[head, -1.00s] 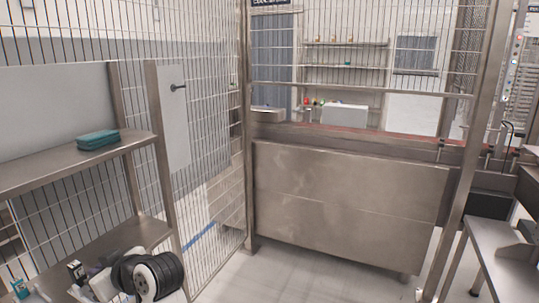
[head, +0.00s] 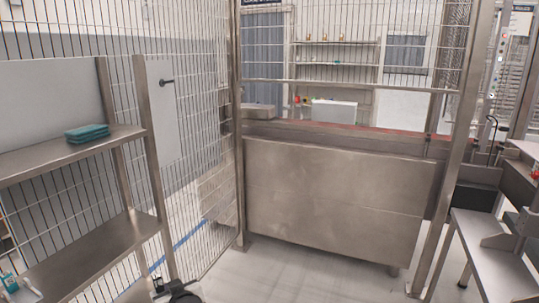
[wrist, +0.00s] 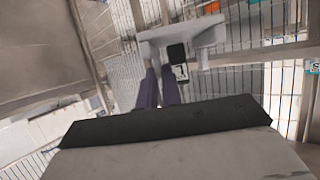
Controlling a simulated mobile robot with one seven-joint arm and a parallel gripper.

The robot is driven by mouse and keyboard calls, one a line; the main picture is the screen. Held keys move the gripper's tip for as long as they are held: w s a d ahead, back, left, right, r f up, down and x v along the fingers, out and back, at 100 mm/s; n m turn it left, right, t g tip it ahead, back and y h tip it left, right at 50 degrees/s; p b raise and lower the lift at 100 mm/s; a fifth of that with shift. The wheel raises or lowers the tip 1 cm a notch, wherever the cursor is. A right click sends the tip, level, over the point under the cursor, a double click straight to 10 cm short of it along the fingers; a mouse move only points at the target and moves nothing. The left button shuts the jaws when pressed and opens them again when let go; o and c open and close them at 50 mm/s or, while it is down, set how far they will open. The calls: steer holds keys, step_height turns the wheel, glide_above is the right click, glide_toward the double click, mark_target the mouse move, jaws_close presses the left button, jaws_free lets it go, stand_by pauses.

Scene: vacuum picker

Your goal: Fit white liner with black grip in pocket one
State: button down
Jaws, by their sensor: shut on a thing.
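In the wrist view, my gripper (wrist: 160,76) has two purple fingers close together, shut on a pale, wide piece, which I take to be the white liner (wrist: 207,33). A black block, apparently the black grip (wrist: 177,53), sits at its middle, by the fingertips. The exact contact is too small to tell. The liner is held up off any surface, with the fence behind it. I cannot identify pocket one in either view.
A steel shelf rack (head: 75,152) stands at the left with folded teal cloths (head: 87,133) on top. A wire fence (head: 190,110) and a large steel panel (head: 330,205) are ahead. A steel table (head: 485,255) stands at the right. Floor between is clear.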

steer(key=s+d+f+m+t+h+b, duration=0.1)
steer(key=s+d+f+m+h, duration=0.1)
steer(key=d+f, duration=1.1)
steer(key=s+d+f+m+t+h+b, duration=0.1)
steer(key=s+d+f+m+h, duration=0.2)
steer(key=d+f, duration=1)
steer(key=f+m+h, duration=0.1)
steer(key=m+h, duration=0.1)
steer(key=shift+s+f+t+h, duration=0.25)
steer(key=shift+f+t+h, duration=0.15)
steer(key=shift+a, duration=0.1)
